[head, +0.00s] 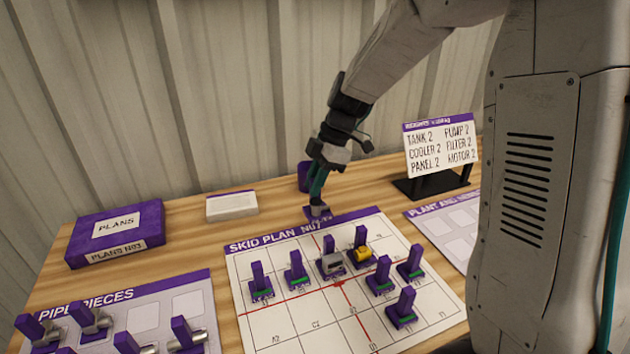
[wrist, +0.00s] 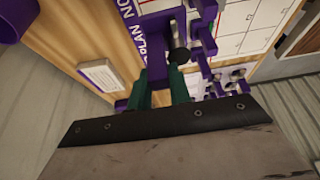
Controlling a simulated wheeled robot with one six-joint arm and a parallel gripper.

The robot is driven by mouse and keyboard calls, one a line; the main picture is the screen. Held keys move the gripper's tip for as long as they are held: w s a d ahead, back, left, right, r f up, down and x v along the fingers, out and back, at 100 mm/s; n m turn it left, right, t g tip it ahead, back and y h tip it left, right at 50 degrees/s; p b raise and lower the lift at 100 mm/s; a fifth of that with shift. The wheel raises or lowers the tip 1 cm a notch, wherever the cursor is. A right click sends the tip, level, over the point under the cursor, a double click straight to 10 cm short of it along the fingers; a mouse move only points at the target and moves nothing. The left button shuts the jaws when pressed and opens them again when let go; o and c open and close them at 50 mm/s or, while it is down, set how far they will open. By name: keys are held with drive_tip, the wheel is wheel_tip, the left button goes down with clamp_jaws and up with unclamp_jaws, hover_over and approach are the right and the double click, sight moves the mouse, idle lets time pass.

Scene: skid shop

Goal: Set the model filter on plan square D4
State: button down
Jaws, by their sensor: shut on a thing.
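My gripper (head: 319,192) is shut on a small purple and dark grey model (head: 319,211), which I take for the model filter; its shape is partly hidden. It is held near the back edge of the skid plan (head: 262,328), at the printed title strip. In the wrist view the green fingers (wrist: 160,92) close on the purple part of the model (wrist: 158,62), with a dark round part beside it. I cannot read a D4 label on the plan.
Several purple-tabbed models stand on the plan, including a grey one (head: 331,263) and a yellow one (head: 362,254). Pipe pieces (head: 145,315) lie front left. A plans box (head: 116,232), white pad (head: 231,205) and weights sign (head: 440,145) stand around. The plan's front squares are clear.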

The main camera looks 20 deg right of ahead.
sight(315, 200)
drive_tip(key=shift+f, duration=0.15)
drive_tip(key=shift+f, duration=2.6)
drive_tip(key=shift+f, duration=0.15)
drive_tip(key=shift+f, duration=1.65)
drive_tip(key=shift+f, duration=0.7)
drive_tip(key=c, duration=1.2)
unclamp_jaws()
drive_tip(key=shift+r, duration=0.15)
drive_tip(key=shift+r, duration=0.45)
drive_tip(key=shift+r, duration=0.1)
